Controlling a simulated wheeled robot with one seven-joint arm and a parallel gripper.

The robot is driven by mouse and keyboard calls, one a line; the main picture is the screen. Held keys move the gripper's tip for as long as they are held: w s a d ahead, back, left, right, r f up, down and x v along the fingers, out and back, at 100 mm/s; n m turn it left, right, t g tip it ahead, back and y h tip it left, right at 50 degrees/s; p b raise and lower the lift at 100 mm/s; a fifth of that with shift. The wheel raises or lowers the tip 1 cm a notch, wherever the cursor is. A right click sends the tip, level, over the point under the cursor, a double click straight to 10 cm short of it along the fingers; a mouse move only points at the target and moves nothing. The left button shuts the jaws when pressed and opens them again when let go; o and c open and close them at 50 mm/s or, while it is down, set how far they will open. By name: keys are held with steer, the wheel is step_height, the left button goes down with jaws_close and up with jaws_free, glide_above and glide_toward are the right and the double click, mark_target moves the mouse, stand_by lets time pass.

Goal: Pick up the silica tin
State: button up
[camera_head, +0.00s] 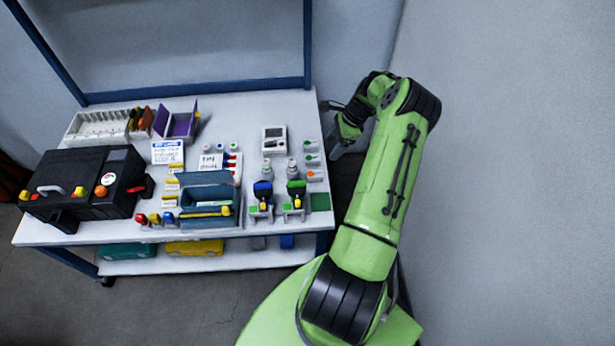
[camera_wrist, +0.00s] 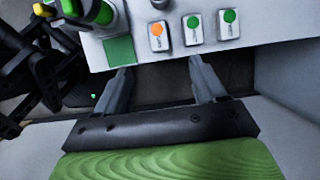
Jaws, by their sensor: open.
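Three small pale tins sit along the bench edge: one with an orange dot (camera_wrist: 157,35) and two with green dots (camera_wrist: 193,29) (camera_wrist: 228,24). In the head view they show at the right edge, the orange-dotted one (camera_head: 316,177) nearest the front. Their labels are too small to read, so I cannot tell which is the silica tin. My gripper (camera_wrist: 161,72) is open and empty, its fingertips beside the bench edge, roughly in line with the orange-dotted and first green-dotted tins. In the head view my gripper (camera_head: 341,143) is just right of the bench, partly hidden by my arm.
A green pad (camera_head: 320,202) lies at the bench's front right corner. Two clamp stands (camera_head: 262,200) (camera_head: 296,197), small bottles and a grey meter (camera_head: 274,139) stand left of the tins. A blue tray (camera_head: 207,194) and a black case (camera_head: 85,183) stand farther left.

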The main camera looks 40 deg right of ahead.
steer(key=b, duration=0.2)
glide_above(315, 174)
steer(key=s+d, duration=0.1)
steer(key=d, duration=0.1)
step_height(315, 174, down, 9)
steer(key=shift+r, duration=0.15)
steer(key=x, duration=0.2)
steer(key=b+x, duration=0.1)
steer(key=x, duration=0.2)
steer(key=shift+s+a+f+b, duration=0.1)
steer(key=shift+s+f+b, duration=0.15)
steer(key=shift+f+b, duration=0.15)
steer(key=shift+r, duration=0.2)
steer(key=shift+c, duration=0.3)
steer(key=c, duration=1)
steer(key=shift+r, duration=0.1)
step_height(315, 174, up, 10)
steer(key=p, duration=0.3)
